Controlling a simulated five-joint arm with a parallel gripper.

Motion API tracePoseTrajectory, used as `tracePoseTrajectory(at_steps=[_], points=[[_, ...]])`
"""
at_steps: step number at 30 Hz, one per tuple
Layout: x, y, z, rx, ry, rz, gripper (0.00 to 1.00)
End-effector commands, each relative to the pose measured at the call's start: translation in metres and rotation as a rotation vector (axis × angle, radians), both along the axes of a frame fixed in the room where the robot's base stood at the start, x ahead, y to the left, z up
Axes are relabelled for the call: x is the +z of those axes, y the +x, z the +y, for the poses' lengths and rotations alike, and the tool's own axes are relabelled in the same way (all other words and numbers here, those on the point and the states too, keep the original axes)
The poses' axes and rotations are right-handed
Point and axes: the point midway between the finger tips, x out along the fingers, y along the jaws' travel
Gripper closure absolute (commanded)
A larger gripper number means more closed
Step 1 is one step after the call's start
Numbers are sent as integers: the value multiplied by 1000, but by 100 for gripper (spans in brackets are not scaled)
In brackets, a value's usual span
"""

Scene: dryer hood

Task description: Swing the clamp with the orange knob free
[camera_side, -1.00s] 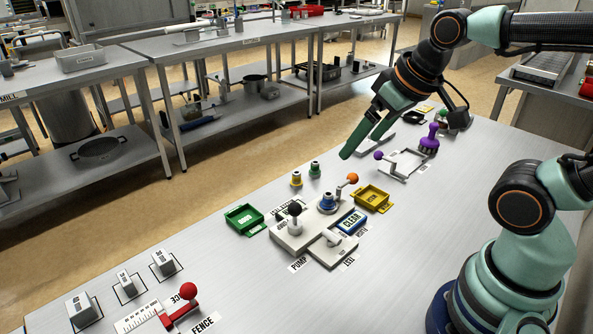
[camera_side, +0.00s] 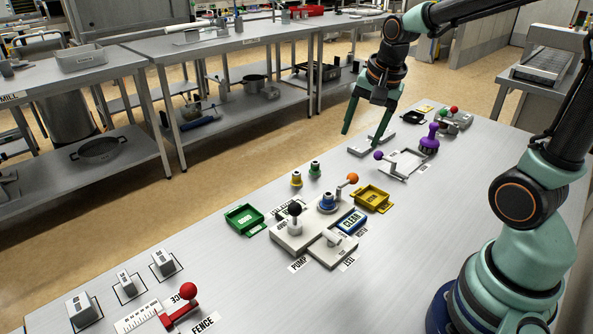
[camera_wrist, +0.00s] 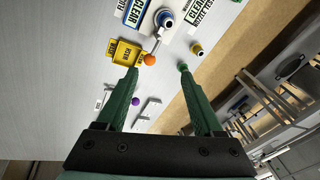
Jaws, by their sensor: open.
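The clamp's orange knob (camera_side: 352,178) sits on a short metal arm at the back right corner of the grey pump block (camera_side: 290,240). The arm reaches toward a blue and white round part (camera_side: 328,203) on the block. In the wrist view the orange knob (camera_wrist: 150,60) shows just beyond and between my finger tips, nearer the left one. My gripper (camera_side: 362,140) is open and empty, with its green fingers spread, above the table behind and to the right of the knob. I see no contact with the clamp.
A yellow tray (camera_side: 372,198) stands close right of the orange knob. Yellow (camera_side: 296,179) and green (camera_side: 315,169) small parts stand behind the block. A black knob (camera_side: 295,209), a green tray (camera_side: 244,218) and a purple-knobbed fixture (camera_side: 405,164) are nearby.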

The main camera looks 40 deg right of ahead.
Motion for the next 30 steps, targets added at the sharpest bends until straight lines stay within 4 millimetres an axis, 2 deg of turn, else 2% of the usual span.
tracePoseTrajectory(at_steps=[3, 6, 10, 17, 30], points=[[-20, 11, -25, -271, 69, 36, 31], [-32, 16, -40, -436, 107, 53, 31], [-41, 19, -49, -554, 133, 62, 31], [-58, 23, -52, -583, 139, 65, 31], [-133, 36, -54, -580, 140, 66, 31]])
